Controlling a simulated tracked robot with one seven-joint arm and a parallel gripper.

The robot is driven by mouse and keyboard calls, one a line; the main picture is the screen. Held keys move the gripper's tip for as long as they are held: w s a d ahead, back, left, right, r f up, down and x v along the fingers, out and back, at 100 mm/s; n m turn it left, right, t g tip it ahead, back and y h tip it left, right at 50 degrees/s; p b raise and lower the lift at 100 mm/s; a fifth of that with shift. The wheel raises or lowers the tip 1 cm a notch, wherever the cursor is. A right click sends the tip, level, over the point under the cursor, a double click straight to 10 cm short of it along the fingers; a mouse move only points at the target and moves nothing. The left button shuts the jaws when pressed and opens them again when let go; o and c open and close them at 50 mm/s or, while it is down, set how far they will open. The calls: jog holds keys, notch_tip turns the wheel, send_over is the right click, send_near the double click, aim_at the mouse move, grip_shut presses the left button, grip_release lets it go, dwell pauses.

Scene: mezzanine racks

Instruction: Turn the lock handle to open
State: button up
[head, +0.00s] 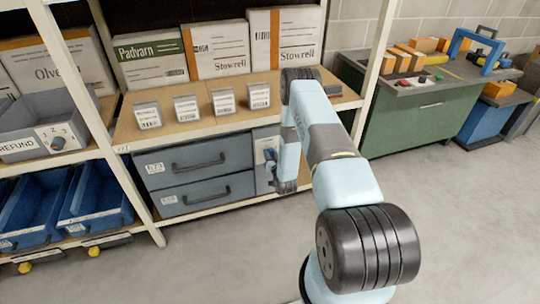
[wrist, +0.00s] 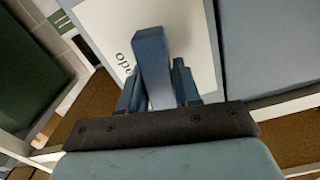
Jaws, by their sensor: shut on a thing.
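The lock plate (head: 262,178) is a light panel at the right end of the grey drawers; my arm covers part of it in the head view. In the wrist view the plate (wrist: 195,30) fills the upper middle, with partly covered dark lettering. The blue lock handle (wrist: 152,60) stands out in front of the plate as a bar. My gripper (wrist: 157,90) is shut on the handle, with a finger on each side of it. The handle's pivot and the full lettering are hidden.
Two grey drawers (head: 199,162) sit left of the plate, below a wooden shelf with several small labelled boxes. A white rack post (head: 372,70) stands just right of my arm. A green workbench (head: 420,120) is farther right. The floor in front is clear.

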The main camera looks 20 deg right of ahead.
jog(key=m, duration=0.4)
jog(key=shift+s+d+f+m, duration=0.1)
jog(key=shift+d+f+m, duration=0.1)
jog(key=shift+d+m, duration=0.15)
jog(key=m, duration=0.3)
jog(key=shift+d+f+m, duration=0.15)
jog(key=shift+m, duration=0.2)
jog(key=m, duration=0.4)
jog(key=shift+d+f, duration=0.1)
jog(key=shift+f, duration=0.15)
jog(key=shift+f+m, duration=0.2)
jog(key=shift+m, duration=1.4)
jog(key=shift+s, duration=0.1)
jog(key=o, duration=0.7)
jog(key=shift+o, duration=1.3)
jog(key=shift+r, duration=0.1)
